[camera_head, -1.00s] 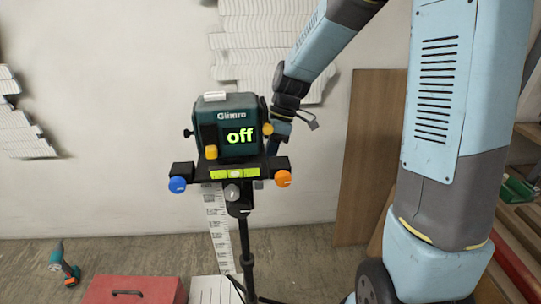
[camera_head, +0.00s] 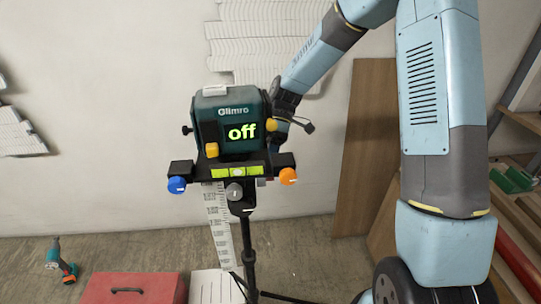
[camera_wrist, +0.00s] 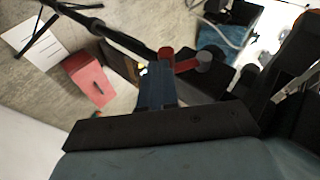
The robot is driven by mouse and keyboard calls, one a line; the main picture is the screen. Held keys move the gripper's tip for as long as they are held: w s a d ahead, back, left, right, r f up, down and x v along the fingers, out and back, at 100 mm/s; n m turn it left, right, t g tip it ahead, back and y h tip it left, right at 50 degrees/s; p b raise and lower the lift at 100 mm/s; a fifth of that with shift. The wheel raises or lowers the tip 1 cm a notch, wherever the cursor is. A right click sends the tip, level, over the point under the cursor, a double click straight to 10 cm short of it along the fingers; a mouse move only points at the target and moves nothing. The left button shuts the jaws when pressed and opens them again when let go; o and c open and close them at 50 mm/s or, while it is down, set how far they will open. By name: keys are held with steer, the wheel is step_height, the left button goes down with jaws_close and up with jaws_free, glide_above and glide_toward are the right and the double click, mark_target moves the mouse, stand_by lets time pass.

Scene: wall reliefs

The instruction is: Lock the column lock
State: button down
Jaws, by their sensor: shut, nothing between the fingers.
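A dark teal device (camera_head: 228,108) with a green "off" display stands on a black platform (camera_head: 262,160) atop a tripod column (camera_head: 246,232). A grey knob (camera_head: 234,191) sits at the front below the platform. In the wrist view, a short red piece (camera_wrist: 165,54) and a grey round knob (camera_wrist: 203,62) show beyond the platform's dark edge (camera_wrist: 150,127); I cannot tell which part is the column lock. My gripper (camera_head: 281,130) is behind the device's right side, shut and apparently empty. Its fingertips are mostly hidden, so contact cannot be told.
Blue (camera_head: 177,185) and orange (camera_head: 288,176) knobs stick out at the platform's ends. A red toolbox (camera_head: 132,287) and a drill (camera_head: 61,260) are on the floor at left. A wooden board (camera_head: 352,145) leans on the wall behind my arm. Floor left of the tripod is partly free.

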steer(key=f+g, duration=0.1)
steer(key=g, duration=0.1)
steer(key=s+f+m+g, duration=0.1)
steer(key=f+g, duration=0.1)
steer(key=s+f+g, duration=0.1)
steer(key=f+g, duration=0.1)
steer(key=shift+s+d+f+m+g, duration=0.2)
steer(key=shift+m+g, duration=0.1)
steer(key=shift+g, duration=0.1)
steer(key=shift+w, duration=0.1)
steer(key=a+f+v, duration=0.1)
steer(key=v, duration=1.2)
steer(key=shift+w+f, duration=0.4)
steer(key=shift+f, duration=0.4)
steer(key=shift+r, duration=0.1)
